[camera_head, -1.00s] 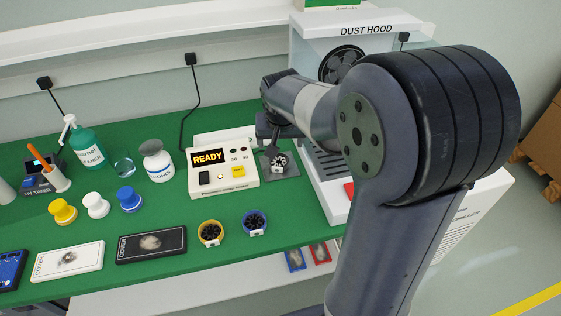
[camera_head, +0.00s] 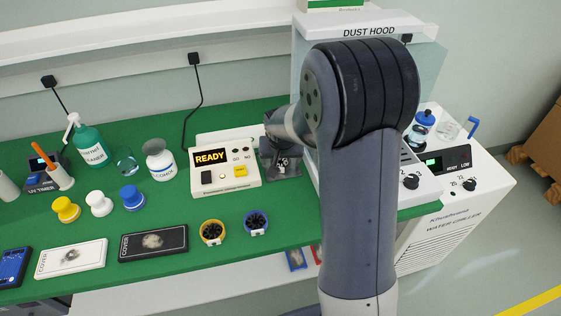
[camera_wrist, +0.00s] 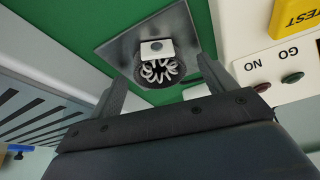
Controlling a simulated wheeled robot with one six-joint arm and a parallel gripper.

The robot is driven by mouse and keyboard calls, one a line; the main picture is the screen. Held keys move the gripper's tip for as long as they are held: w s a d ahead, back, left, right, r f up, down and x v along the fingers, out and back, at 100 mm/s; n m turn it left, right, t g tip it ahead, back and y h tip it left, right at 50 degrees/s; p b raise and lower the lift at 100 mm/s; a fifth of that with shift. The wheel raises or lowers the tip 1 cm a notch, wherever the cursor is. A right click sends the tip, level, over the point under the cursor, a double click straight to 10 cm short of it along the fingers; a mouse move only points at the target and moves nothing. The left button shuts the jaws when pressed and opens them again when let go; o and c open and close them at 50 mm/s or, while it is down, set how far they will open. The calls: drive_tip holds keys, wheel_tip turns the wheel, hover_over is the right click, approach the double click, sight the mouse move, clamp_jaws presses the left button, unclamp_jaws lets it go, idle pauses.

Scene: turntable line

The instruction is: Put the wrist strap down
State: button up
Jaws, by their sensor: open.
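The wrist strap (camera_wrist: 158,66), a dark round band with a pale coiled cord and a small white block, lies on a square grey metal plate (camera_wrist: 188,25) in the wrist view. In the head view the strap (camera_head: 283,163) shows small on the plate, right of the tester, partly covered by my gripper. My gripper (camera_wrist: 160,76) is open, one finger to each side of the strap in the picture, with visible gaps between fingers and strap. Whether the fingertips are level with the strap I cannot tell.
A tester reading READY (camera_head: 228,165) stands close left of the plate. The dust hood (camera_head: 365,28) stands to the right, partly hidden by my arm. A water chiller (camera_head: 450,225) is further right.

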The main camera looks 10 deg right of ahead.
drive_tip(key=shift+f, duration=0.1)
drive_tip(key=c, duration=1.1)
drive_tip(key=shift+c, duration=0.2)
